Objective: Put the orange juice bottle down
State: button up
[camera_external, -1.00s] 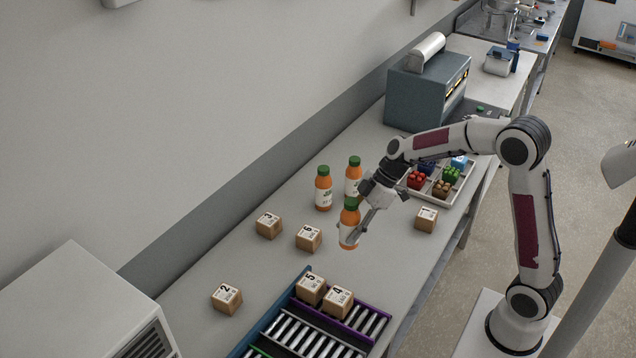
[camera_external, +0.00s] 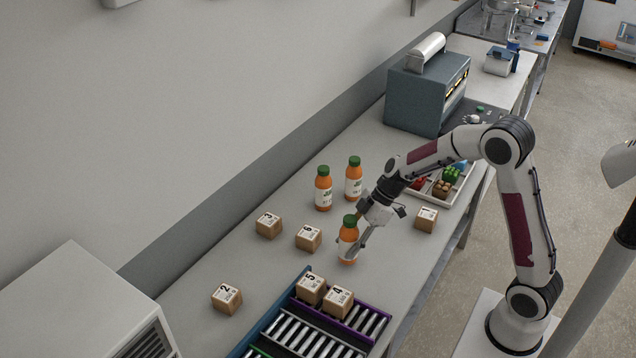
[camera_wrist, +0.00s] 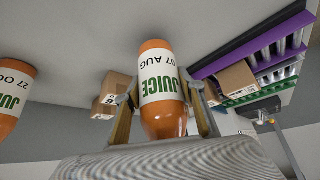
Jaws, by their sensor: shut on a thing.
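An orange juice bottle (camera_external: 348,238) with a green cap is between the fingers of my gripper (camera_external: 358,236), which is shut on it. It is upright, at or just above the table (camera_external: 270,272); I cannot tell whether its base touches. In the wrist view the held bottle (camera_wrist: 160,88) shows a white label reading JUICE and 07 AUG, with a finger of my gripper (camera_wrist: 162,112) on each side. Two more juice bottles stand behind it on the table, one on the left (camera_external: 323,189) and one farther back (camera_external: 354,178).
Numbered boxes stand around: box 6 (camera_external: 308,238), box 3 (camera_external: 269,226), box 2 (camera_external: 226,299) and box 1 (camera_external: 426,220). A tray of coloured blocks (camera_external: 462,190) is behind my gripper.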

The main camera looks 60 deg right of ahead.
jog(key=shift+f, duration=0.85)
jog(key=shift+f, duration=0.15)
jog(key=o, duration=1.5)
jog(key=v, duration=1.2)
jog(key=shift+r, duration=0.2)
